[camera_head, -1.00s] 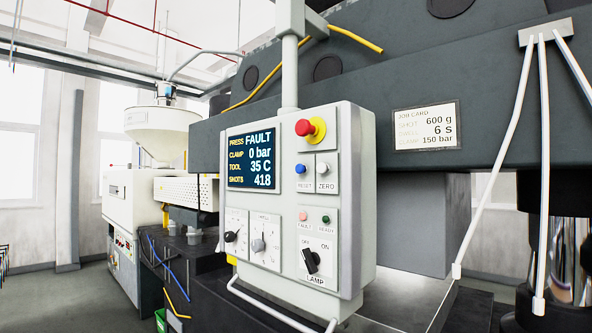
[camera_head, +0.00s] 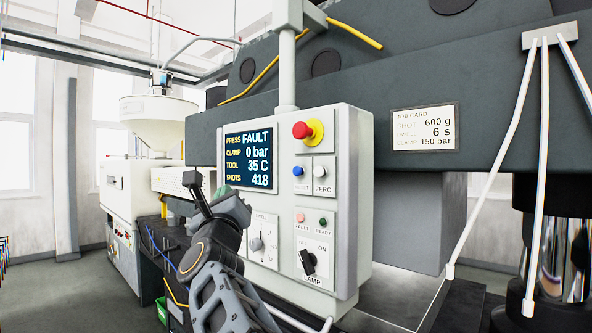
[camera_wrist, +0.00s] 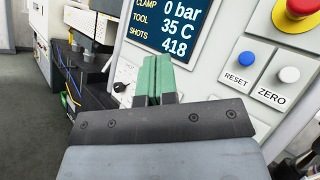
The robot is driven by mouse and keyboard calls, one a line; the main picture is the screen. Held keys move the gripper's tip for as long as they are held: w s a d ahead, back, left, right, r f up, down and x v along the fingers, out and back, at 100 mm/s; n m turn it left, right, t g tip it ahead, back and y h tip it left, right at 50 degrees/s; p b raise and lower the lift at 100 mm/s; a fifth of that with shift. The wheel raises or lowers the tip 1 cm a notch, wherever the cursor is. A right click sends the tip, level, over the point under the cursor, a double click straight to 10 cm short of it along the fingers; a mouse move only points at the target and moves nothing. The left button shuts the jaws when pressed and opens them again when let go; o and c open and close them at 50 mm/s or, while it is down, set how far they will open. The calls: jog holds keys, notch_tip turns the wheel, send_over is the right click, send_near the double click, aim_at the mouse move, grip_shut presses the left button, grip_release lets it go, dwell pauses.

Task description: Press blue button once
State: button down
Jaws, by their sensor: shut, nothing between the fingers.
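The blue button (camera_head: 298,171) is on the grey control panel (camera_head: 345,200), above a RESET label and left of the white ZERO button (camera_head: 321,172). In the wrist view the blue button (camera_wrist: 247,57) is at the right, apart from my gripper. My gripper (camera_wrist: 153,68) shows green fingertips held together with nothing between them, over the lower left of the screen. In the head view my gripper (camera_head: 191,182) is in front of the panel's left side, to the left of the blue button and slightly lower. The screen (camera_head: 249,159) reads PRESS FAULT, CLAMP 0 bar, TOOL 35 C, SHOTS 418.
A red emergency stop (camera_head: 302,131) sits just above the blue button. A dial (camera_head: 256,244) and a black LAMP switch (camera_head: 308,262) are lower on the panel. A grey rail (camera_head: 290,322) runs along its bottom.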

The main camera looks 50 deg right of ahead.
aim_at(298, 171)
jog(key=s+d+r+m+g+h, duration=0.3)
jog(key=s+r+m+g+h, duration=0.1)
jog(key=m, duration=0.6)
jog(key=shift+s+d+r+g+h, duration=0.3)
jog(key=shift+s+r+g+h, duration=0.15)
jog(key=shift+g+h, duration=0.45)
jog(key=shift+d, duration=0.15)
jog(key=d, duration=0.8)
jog(key=shift+s+d, duration=0.25)
jog(key=shift+d+b, duration=0.95)
jog(key=shift+b, duration=0.25)
dwell(1.5)
jog(key=shift+a, duration=0.95)
